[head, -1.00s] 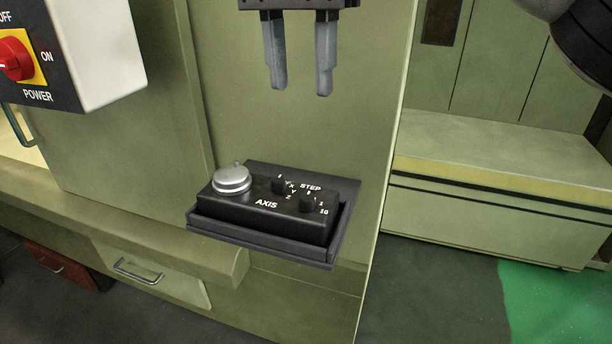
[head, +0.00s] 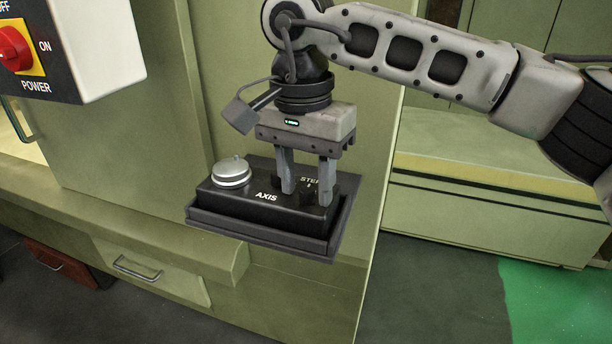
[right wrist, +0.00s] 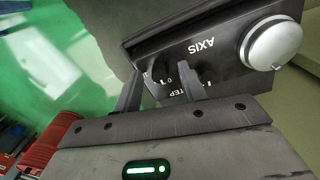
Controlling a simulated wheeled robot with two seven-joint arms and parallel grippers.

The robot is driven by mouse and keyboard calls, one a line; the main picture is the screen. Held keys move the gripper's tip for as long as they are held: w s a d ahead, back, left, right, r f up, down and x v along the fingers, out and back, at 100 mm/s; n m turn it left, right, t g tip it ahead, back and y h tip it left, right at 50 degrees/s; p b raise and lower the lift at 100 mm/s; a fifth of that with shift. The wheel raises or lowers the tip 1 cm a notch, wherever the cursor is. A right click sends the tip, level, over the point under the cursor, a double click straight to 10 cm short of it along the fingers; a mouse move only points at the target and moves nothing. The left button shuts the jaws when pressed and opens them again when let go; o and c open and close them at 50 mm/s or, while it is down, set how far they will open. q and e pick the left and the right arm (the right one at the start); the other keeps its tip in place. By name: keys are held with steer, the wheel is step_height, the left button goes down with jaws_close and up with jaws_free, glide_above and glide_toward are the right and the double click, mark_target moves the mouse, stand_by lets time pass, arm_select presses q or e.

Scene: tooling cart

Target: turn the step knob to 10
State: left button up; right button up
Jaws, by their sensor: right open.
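The black control box (head: 232,198) sits in a dark tray on the cabinet's side, with AXIS and STEP labels on its top. The step knob (right wrist: 160,68) is a small black knob between my right fingers in the right wrist view. My right gripper (head: 307,196) is open and points down, its fingertips low at the box top on either side of the knob. The fingers stand apart, and I cannot tell whether either touches it. The knob's pointer and most of the scale are hidden. My left gripper is not in view.
A silver round button (head: 231,172) is on the box's left end. The axis knob (right wrist: 208,73) lies close beside one right finger. A power box with a red switch (head: 14,48) hangs at upper left. The tray rim (head: 262,236) surrounds the box.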

jaws_close()
